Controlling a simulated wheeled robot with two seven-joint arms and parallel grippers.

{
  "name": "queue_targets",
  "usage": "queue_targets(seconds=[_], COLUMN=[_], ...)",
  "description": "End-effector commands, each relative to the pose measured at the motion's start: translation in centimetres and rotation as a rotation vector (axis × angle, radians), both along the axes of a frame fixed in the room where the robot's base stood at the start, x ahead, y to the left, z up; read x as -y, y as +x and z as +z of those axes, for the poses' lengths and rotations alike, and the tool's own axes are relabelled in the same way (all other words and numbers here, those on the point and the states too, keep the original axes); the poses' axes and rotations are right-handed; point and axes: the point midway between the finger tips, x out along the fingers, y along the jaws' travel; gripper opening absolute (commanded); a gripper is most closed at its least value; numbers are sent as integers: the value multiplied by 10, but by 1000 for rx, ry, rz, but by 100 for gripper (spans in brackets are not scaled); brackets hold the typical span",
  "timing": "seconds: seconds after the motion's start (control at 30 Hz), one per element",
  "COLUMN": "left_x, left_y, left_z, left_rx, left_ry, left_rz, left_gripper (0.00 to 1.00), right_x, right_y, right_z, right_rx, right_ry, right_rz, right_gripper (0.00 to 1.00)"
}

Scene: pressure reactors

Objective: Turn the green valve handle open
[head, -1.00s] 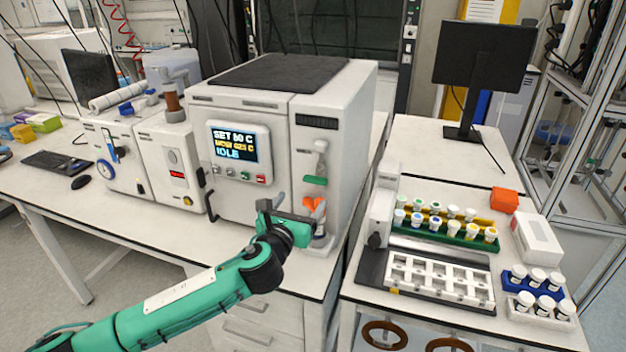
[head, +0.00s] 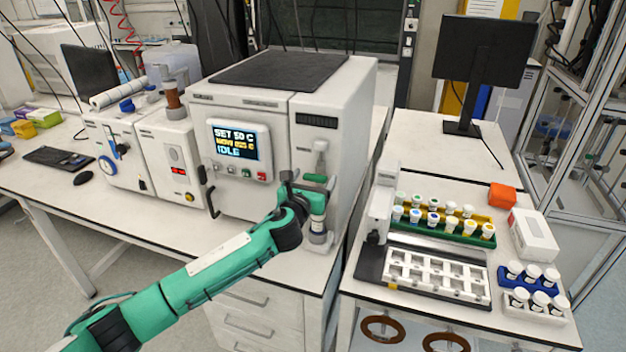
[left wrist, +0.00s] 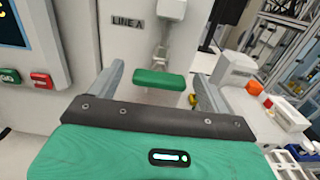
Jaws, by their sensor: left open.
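The green valve handle (head: 315,178) is a short horizontal bar on the front of the white reactor's right-hand section, below a grey fitting. In the left wrist view the green handle (left wrist: 160,79) lies between and just beyond the two grey fingers, under the "LINE A" label. My left gripper (head: 302,184) is at the handle's height, close in front of it. It also shows in the left wrist view (left wrist: 158,88), with its fingers wide apart and nothing visibly gripped. My right gripper is not in view.
The reactor (head: 235,110) has a screen reading IDLE, and red and green buttons (left wrist: 41,80) show left of the gripper. A white-capped bottle (head: 318,222) stands below the handle. A vial rack (head: 440,232) is on the right bench.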

Motion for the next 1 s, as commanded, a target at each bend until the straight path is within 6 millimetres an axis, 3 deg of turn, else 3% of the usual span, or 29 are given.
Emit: queue_targets(seconds=[0.1, 0.3, 0.33, 0.67, 1.0], left_x=[0, 0, 0, 0, -1], left_y=[0, 0, 0, -1, 0], left_z=[0, 0, 0, -1, -2], left_rx=[0, 0, 0, -15, -88], left_ry=[0, 0, 0, -44, -268], left_rz=[0, 0, 0, 0, -1], left_gripper=[76, 37, 35, 35, 35], right_x=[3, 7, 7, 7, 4], right_y=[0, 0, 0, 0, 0], right_z=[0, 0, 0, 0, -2], right_rx=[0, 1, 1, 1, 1], right_ry=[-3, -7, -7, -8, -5], right_rz=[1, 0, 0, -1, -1], right_gripper=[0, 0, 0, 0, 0])
